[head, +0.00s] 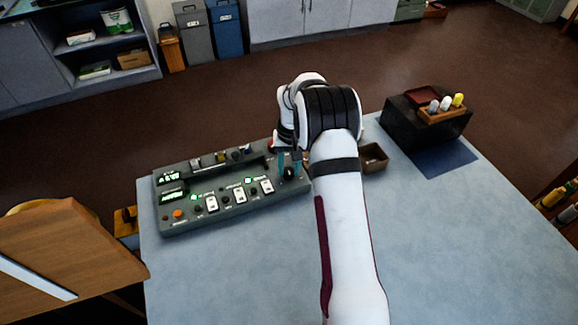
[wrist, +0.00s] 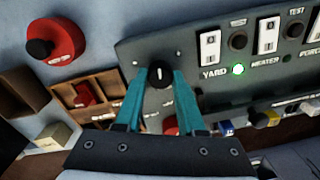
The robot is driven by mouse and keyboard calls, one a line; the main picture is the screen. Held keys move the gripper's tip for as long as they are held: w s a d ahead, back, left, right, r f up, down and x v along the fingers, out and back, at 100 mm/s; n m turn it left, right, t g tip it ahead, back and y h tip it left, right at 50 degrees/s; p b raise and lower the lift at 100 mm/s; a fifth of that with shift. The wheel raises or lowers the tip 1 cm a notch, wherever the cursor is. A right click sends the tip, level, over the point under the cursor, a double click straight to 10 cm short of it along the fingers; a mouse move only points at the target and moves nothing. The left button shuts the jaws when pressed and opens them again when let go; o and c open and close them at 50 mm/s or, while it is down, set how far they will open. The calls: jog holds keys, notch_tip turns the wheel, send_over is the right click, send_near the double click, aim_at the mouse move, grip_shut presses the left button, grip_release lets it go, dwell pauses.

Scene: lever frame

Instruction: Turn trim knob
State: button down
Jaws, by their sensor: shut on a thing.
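The trim knob (wrist: 160,74) is a black round knob with a white pointer line, on the grey control panel (wrist: 190,48). In the wrist view its pointer line runs nearly straight up and down. My gripper (wrist: 161,82) has its two teal fingers on either side of the knob, shut on it. In the head view my gripper (head: 290,165) is at the right end of the panel (head: 178,218), and the dark knob (head: 289,172) shows between the teal fingers. The arm hides the panel's far right edge there.
White rocker switches (head: 239,194) with lit green lamps line the panel left of my gripper. A red round button (wrist: 62,40) and a wooden compartment box (wrist: 110,84) lie beside the panel. A black block (head: 400,122) stands at the back right. The table's front right is clear.

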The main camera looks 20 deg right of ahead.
aim_at(291, 172)
jog(key=m, duration=0.4)
jog(key=shift+m, duration=2.4)
jog(key=c, duration=0.5)
grip_release()
jog(key=r, duration=1.6)
jog(key=shift+s+d, duration=0.1)
jog(key=shift+s, duration=0.25)
jog(key=shift+f, duration=0.1)
